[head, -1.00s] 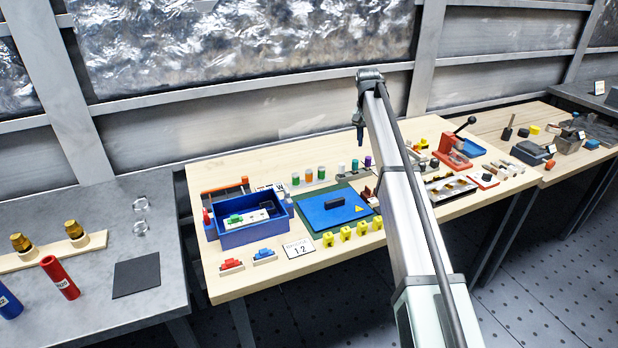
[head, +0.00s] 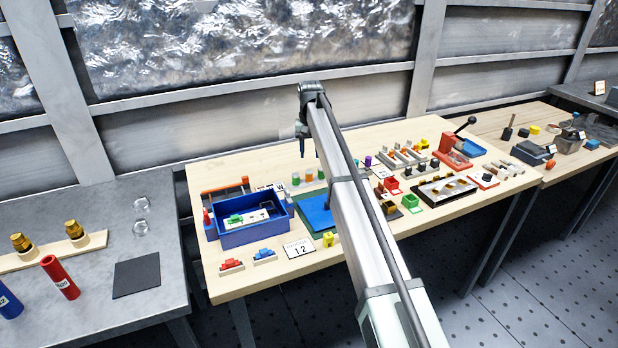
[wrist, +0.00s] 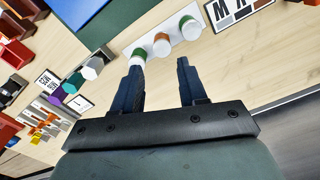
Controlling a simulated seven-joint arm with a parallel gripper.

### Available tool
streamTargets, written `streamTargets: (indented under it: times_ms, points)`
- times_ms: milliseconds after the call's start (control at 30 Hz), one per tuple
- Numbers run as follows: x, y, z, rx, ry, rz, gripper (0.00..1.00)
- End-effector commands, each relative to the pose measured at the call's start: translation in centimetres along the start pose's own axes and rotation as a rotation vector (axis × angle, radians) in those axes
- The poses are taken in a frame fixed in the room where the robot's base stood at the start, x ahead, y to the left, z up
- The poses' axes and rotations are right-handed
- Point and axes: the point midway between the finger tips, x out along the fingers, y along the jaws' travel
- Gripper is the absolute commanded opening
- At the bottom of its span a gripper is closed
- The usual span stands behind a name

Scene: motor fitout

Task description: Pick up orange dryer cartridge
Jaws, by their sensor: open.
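The orange dryer cartridge (wrist: 161,38) has a white end and stands in a pale rack (wrist: 150,62) between two green cartridges with white ends. In the head view the orange cartridge (head: 309,176) shows small in the row at the back of the wooden bench. My gripper (wrist: 159,68) is open with nothing between its fingers. In the wrist view the orange cartridge appears just beyond the gap between the fingertips. The left finger overlaps the near green cartridge (wrist: 138,53). In the head view my gripper (head: 302,152) points down above the row.
A printed card (wrist: 235,12) lies right of the rack. In the head view, a blue bin (head: 240,238) and a blue plate (head: 316,215) are in front of the row.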

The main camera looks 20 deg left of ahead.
Motion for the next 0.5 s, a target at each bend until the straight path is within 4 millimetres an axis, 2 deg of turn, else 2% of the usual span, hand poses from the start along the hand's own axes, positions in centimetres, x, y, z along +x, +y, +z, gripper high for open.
streamTargets:
  times_ms: [100,367,500]
  points:
    - [1.8,0.0,0.0,0.001,0.0,0.0,0.42]
    - [3.1,-0.1,0.0,0.001,0.0,0.0,0.42]
    - [4.6,-0.2,0.0,0.001,0.0,0.0,0.42]
